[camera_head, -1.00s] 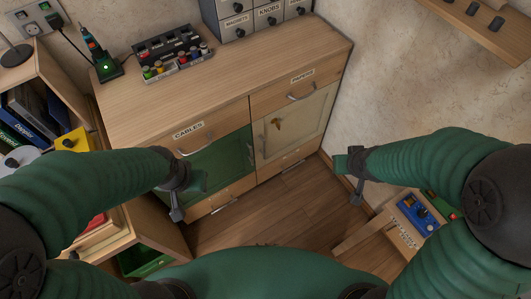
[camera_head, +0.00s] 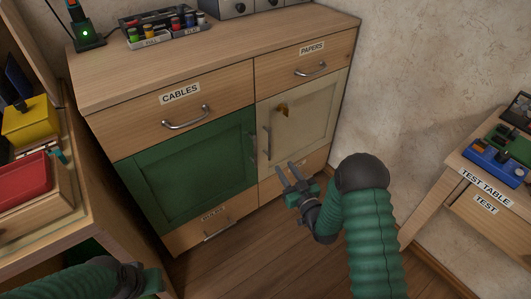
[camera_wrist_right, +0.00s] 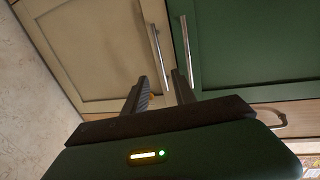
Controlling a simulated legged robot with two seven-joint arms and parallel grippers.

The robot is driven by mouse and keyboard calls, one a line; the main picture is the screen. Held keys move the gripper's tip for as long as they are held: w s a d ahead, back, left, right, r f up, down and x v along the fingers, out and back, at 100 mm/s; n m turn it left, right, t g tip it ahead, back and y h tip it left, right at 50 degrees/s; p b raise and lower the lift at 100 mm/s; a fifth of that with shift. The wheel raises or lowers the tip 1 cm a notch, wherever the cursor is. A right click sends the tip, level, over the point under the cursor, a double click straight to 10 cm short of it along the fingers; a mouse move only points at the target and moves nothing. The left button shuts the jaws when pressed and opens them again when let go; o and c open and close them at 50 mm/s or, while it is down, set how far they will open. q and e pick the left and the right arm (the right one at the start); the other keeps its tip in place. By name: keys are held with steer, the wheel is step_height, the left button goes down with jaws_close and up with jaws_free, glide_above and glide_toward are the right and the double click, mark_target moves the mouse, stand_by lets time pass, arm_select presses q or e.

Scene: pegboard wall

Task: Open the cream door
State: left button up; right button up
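The cream door (camera_head: 308,112) is on the right side of the wooden cabinet, under the PAPERS drawer, and looks closed. Its upright metal handle (camera_head: 267,143) is near its left edge; a small gold-brown shape is on its upper panel. My right gripper (camera_head: 285,172) is open and empty, low in front of the door, below the handle. The right wrist view shows its two fingers apart (camera_wrist_right: 160,88), with the cream door's handle (camera_wrist_right: 158,58) just beyond them. My left gripper (camera_head: 150,282) is at the lower left, mostly out of sight.
The green door (camera_head: 190,165) adjoins the cream one, and its handle (camera_wrist_right: 186,50) is close by. Drawers lie above and below. A test table (camera_head: 470,185) stands at right, a shelf unit (camera_head: 60,235) at left. Wooden floor (camera_head: 250,260) is free in front.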

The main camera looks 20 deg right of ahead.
mark_target(270, 146)
steer(key=w+b, duration=0.1)
steer(key=w, duration=0.3)
steer(key=w+a+b, duration=0.1)
steer(key=w+b, duration=0.1)
steer(key=w, duration=0.2)
steer(key=w+a+b, duration=0.1)
steer(key=w+b, duration=0.1)
steer(key=w, duration=0.2)
steer(key=shift+f, duration=0.2)
steer(key=shift+w+r, duration=0.15)
steer(key=shift+w, duration=0.45)
steer(key=shift+c, duration=0.4)
jaws_close()
